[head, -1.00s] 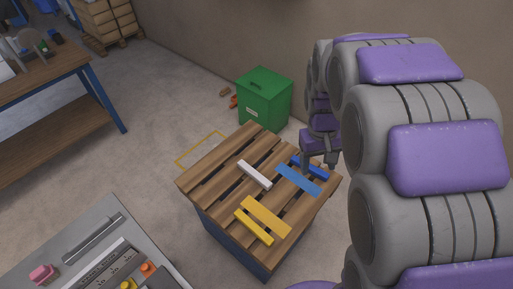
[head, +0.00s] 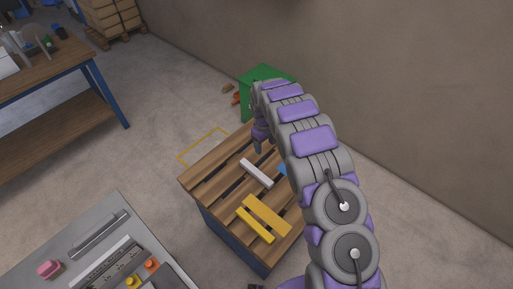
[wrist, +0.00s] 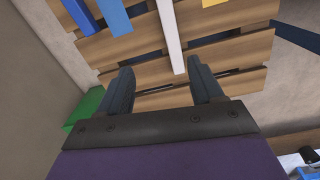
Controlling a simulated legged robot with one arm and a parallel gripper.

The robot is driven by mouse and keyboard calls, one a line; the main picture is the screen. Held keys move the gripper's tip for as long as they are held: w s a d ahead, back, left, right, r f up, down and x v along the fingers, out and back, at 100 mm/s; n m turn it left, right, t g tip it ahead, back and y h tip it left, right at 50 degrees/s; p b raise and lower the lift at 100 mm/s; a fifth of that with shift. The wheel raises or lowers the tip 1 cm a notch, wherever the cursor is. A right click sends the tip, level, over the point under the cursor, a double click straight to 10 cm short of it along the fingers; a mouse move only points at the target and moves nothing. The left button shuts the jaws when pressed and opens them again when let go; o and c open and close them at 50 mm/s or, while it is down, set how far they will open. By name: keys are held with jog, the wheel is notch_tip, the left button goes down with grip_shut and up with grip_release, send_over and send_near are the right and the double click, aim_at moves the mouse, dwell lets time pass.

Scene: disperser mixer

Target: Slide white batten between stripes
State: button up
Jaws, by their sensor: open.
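The white batten (head: 257,172) lies on the slatted wooden top, between the blue and the yellow pieces. In the wrist view the white batten (wrist: 171,38) runs away from me, its near end close to the gap between my fingers. My gripper (head: 259,149) is open and empty, at the batten's far end; both fingers show in the wrist view (wrist: 162,70). A light blue stripe (wrist: 114,15) and a darker blue bar (wrist: 80,14) lie left of the batten there. A wide yellow stripe (head: 267,214) and a narrower yellow bar (head: 254,225) lie nearer in the head view. My arm hides most of the blue.
The slatted top (head: 205,181) has open gaps between its boards. A green bin (head: 262,73) stands behind it. A grey bench (head: 70,238) with small parts is at the lower left, and a workbench (head: 60,72) at the upper left.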

send_over(256, 171)
notch_tip(256, 171, down, 4)
jog(key=f, duration=0.1)
jog(key=shift+n, duration=0.5)
notch_tip(256, 171, down, 17)
jog(key=b, duration=0.3)
jog(key=shift+f+b, duration=0.1)
jog(key=shift+b, duration=0.25)
jog(key=shift+c, duration=0.4)
jog(key=c, duration=1)
jog(key=shift+s+d+p, duration=1.45)
jog(key=shift+s+d, duration=0.2)
jog(key=shift+d, duration=0.55)
jog(key=shift+s+d+p, duration=1.5)
jog(key=shift+s+d, duration=0.15)
jog(key=shift+d, duration=0.55)
jog(key=shift+s+d+p, duration=1.45)
jog(key=shift+s+d, duration=0.2)
jog(key=shift+d, duration=0.55)
jog(key=shift+c, duration=0.2)
